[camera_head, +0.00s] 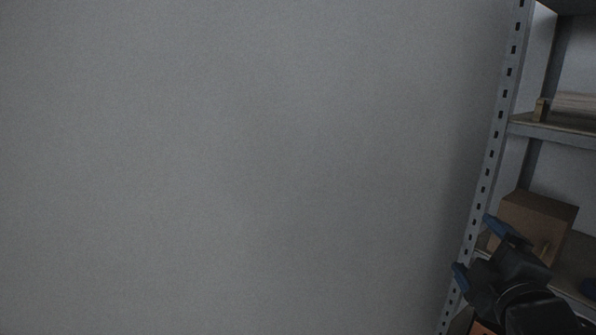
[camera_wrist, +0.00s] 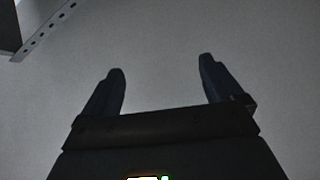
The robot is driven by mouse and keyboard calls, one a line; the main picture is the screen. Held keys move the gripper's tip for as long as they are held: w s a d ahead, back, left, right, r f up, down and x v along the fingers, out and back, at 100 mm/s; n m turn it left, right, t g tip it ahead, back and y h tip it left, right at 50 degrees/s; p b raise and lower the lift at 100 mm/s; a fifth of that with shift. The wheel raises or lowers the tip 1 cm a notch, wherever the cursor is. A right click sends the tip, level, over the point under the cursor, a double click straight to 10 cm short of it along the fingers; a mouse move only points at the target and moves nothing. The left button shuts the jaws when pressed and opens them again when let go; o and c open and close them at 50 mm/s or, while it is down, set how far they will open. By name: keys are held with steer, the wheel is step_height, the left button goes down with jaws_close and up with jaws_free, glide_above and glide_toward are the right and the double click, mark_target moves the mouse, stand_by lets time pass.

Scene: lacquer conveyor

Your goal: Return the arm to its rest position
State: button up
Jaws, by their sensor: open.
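My gripper (camera_head: 475,250) shows at the lower right of the head view, in front of a metal shelf's upright post. Its two blue-tipped fingers point up and to the left. In the wrist view my gripper (camera_wrist: 160,77) has its two fingers spread wide apart, with only plain grey wall between them. It holds nothing. Most of my arm lies outside the head view.
A metal shelf rack (camera_head: 495,140) with a perforated post stands at the right. A cardboard box (camera_head: 538,222) sits on its lower shelf behind my gripper. The rack's edge (camera_wrist: 42,32) shows at the wrist view's upper left. A bare grey wall (camera_head: 230,160) fills the rest.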

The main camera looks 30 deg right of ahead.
steer(key=s+a+f+m+t+y, duration=0.1)
steer(key=s+a+f+y, duration=0.2)
steer(key=s+a+f, duration=0.4)
steer(key=s+a+f+m+t+y, duration=0.1)
steer(key=s+a+f+y, duration=0.25)
steer(key=a, duration=0.45)
steer(key=s+a+f+m+y, duration=0.1)
steer(key=s+a+m+y, duration=0.1)
steer(key=s+a, duration=0.2)
steer(key=s+a+m+g+y, duration=0.1)
steer(key=s+a+m+y, duration=0.1)
steer(key=s+a, duration=0.3)
steer(key=s, duration=0.4)
steer(key=shift+s+f+m, duration=0.35)
steer(key=shift+f+m, duration=0.05)
steer(key=shift+a, duration=0.1)
